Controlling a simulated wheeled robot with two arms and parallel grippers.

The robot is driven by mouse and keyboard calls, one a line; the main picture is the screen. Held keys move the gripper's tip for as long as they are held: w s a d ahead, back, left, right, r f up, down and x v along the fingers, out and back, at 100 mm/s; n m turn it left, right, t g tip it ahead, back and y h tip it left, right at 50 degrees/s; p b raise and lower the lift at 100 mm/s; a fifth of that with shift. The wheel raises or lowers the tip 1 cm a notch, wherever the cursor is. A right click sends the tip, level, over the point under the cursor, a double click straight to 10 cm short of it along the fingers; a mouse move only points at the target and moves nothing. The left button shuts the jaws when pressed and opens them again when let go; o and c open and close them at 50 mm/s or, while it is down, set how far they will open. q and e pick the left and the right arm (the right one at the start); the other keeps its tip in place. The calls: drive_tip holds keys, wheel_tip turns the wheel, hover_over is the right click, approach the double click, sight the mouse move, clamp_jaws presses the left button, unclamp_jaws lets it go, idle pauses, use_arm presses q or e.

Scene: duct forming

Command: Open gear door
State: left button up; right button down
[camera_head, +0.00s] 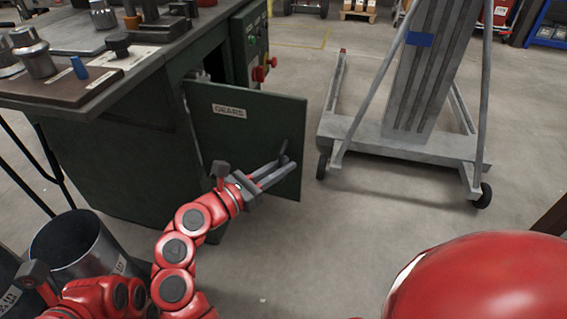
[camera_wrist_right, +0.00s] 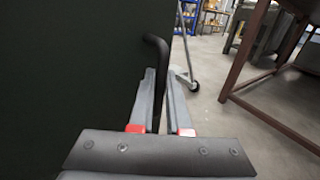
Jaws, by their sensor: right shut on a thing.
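The gear door (camera_head: 225,140) is a dark green panel with a white GEARS label. It stands swung out at an angle from the green machine cabinet (camera_head: 110,165), and part of the opening shows behind its upper left edge. Its dark bent handle (camera_head: 284,150) is near the outer edge. My right gripper (camera_head: 278,172) is shut on the handle in front of the door. In the right wrist view, the handle (camera_wrist_right: 157,50) rises between the fingers (camera_wrist_right: 160,95), beside the dark door face (camera_wrist_right: 70,70). My left gripper's fingers are not visible.
A grey wheeled stand (camera_head: 405,140) is on the floor right of the door. A metal bin (camera_head: 75,245) stands at lower left. Red and green controls (camera_head: 262,70) are on the cabinet above the door. Floor between door and stand is clear.

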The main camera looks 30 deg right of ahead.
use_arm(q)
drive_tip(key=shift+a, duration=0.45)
use_arm(e)
drive_tip(key=shift+s+a, duration=0.3)
drive_tip(key=shift+a, duration=0.25)
drive_tip(key=c, duration=1.2)
unclamp_jaws()
drive_tip(key=shift+o, duration=0.2)
